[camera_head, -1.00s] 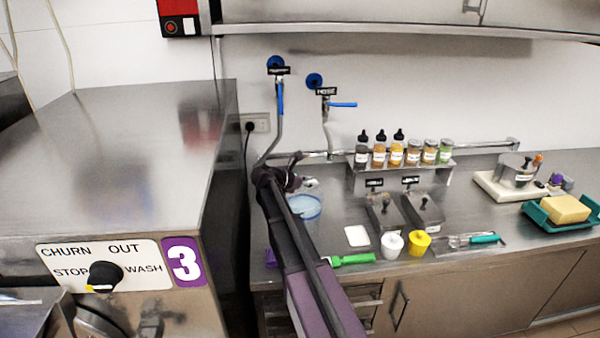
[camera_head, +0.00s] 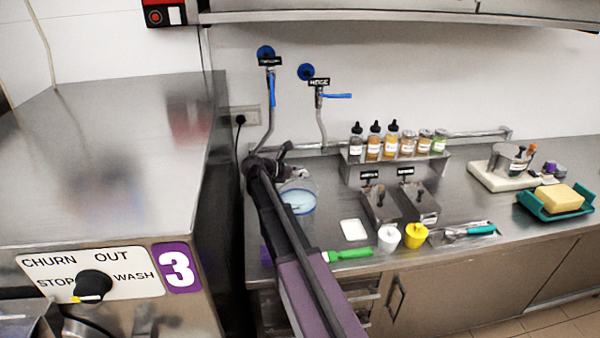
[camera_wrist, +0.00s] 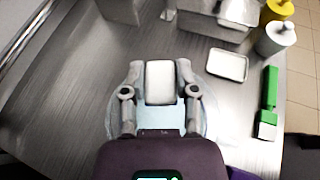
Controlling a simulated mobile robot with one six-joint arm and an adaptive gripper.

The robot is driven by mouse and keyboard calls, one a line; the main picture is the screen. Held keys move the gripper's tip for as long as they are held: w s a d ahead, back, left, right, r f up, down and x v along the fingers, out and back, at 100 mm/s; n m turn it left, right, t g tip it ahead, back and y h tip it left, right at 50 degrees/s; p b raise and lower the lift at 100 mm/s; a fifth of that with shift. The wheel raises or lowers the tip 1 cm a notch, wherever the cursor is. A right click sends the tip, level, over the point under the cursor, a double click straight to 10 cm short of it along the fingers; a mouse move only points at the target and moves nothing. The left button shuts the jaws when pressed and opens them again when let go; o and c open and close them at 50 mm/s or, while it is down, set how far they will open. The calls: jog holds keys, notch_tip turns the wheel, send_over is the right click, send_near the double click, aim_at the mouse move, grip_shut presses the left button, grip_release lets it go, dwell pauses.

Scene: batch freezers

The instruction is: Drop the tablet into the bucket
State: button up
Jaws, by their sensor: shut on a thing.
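A white, rounded block-like tablet (camera_wrist: 160,82) sits between the fingers of my gripper (camera_wrist: 161,80) in the wrist view. My gripper is shut on it from both sides. Below it is the clear bucket (camera_wrist: 205,112) with pale blue liquid inside; the tablet and gripper hide much of it. The tablet appears over the bucket's upper part in that view; its exact height above the rim cannot be told. In the head view the bucket (camera_head: 300,196) stands on the steel counter, beside my arm. The tablet is not clear there.
A small white square tray (camera_head: 354,230) and a green-handled tool (camera_head: 348,254) lie right of the bucket. White (camera_head: 389,239) and yellow (camera_head: 415,236) containers stand farther right. Two taps (camera_head: 321,97) hang on the wall behind. A large steel machine (camera_head: 120,140) stands at left.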

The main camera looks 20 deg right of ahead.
jog(key=shift+f+b, duration=2.65)
jog(key=shift+f, duration=0.15)
jog(key=o, duration=1)
